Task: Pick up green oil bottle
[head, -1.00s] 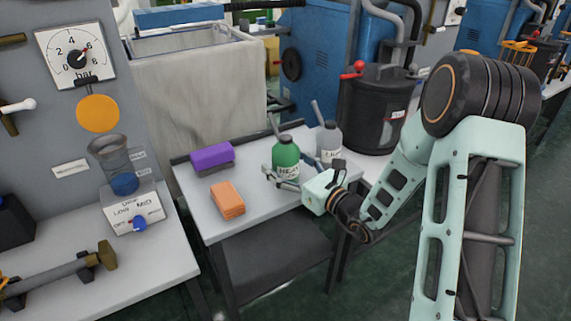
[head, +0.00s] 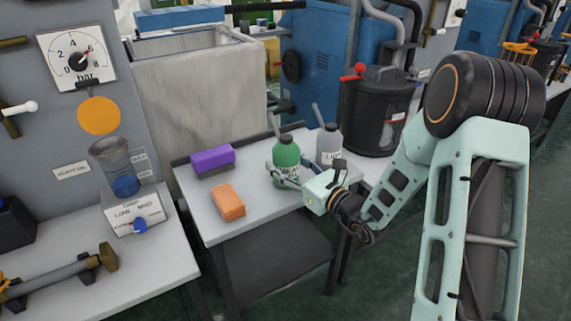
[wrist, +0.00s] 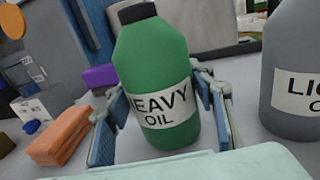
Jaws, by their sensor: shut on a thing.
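The green oil bottle (head: 286,156) stands upright on the small grey table in the head view. It has a dark cap and a white label. In the wrist view the green bottle (wrist: 152,75) fills the middle, and its label reads "HEAVY OIL". My gripper (head: 286,178) has its fingers on both sides of the bottle's lower part. The wrist view shows the gripper (wrist: 160,125) shut on the bottle, one finger at its left and one at its right. The bottle's base appears to be at the tabletop; whether it is lifted cannot be told.
A grey bottle (head: 329,145) stands close to the right of the green one. An orange block (head: 227,202) and a purple block (head: 212,161) lie on the table (head: 250,226) to the left. A black drum (head: 373,113) stands behind at the right.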

